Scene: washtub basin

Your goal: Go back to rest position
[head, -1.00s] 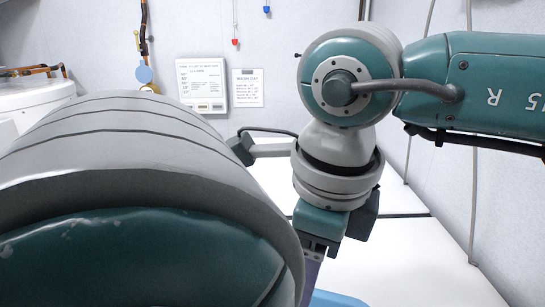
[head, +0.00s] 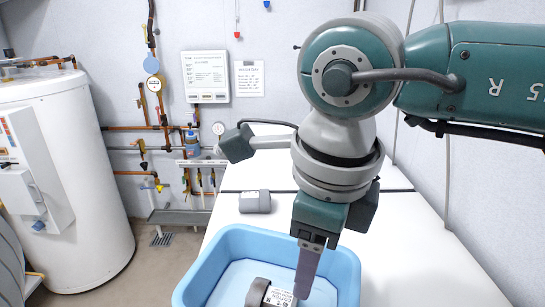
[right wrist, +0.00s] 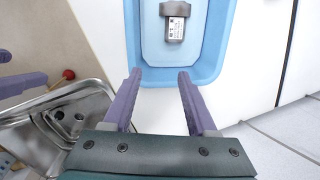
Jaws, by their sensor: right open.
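My right gripper (head: 306,294) hangs down over the light blue tub (head: 205,268) in the head view. In the right wrist view its two purple fingers (right wrist: 159,74) are apart with nothing between them, near the tub's rim (right wrist: 190,77). A dark grey item with a white labelled part (head: 258,292) lies in the tub; it also shows in the wrist view (right wrist: 175,27). Purple finger parts of my left gripper (right wrist: 22,84) show at the wrist view's left edge, cut off, so its opening is unclear. My left arm is not in the head view.
The tub stands on a white table (head: 405,262). A small grey block (head: 255,202) lies behind it. A white tank (head: 75,170) and wall pipes are at the left. A metal sink (right wrist: 45,130) is at lower left in the wrist view.

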